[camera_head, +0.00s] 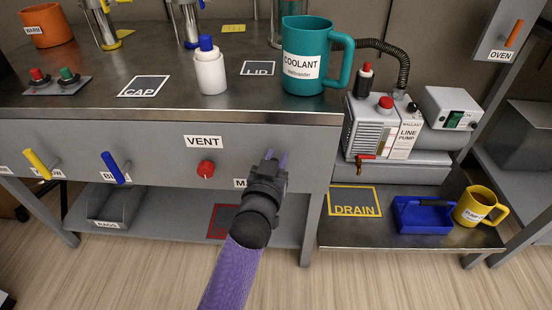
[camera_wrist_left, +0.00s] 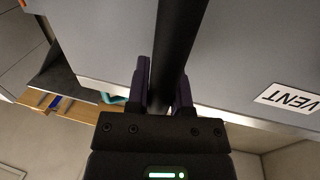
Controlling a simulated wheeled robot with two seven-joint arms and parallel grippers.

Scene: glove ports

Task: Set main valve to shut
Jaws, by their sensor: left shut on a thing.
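My left gripper (camera_head: 275,160) is at the front panel of the bench, right of the VENT label. In the left wrist view its two fingers (camera_wrist_left: 163,95) stand on either side of a dark bar-like handle (camera_wrist_left: 178,45) and are shut on it. I take this for the main valve's handle. In the head view the gripper hides it. A label starting with "M" (camera_head: 240,183) shows just left of the gripper, the rest of it covered. The valve's set position cannot be read. My right gripper is not in view.
On the same panel are a red VENT knob (camera_head: 206,169), a blue lever (camera_head: 113,166) and a yellow lever (camera_head: 39,164). A teal COOLANT jug (camera_head: 305,50) stands on the bench above. A pump (camera_head: 383,128) stands to the right, above a lower shelf with a blue tray (camera_head: 423,214).

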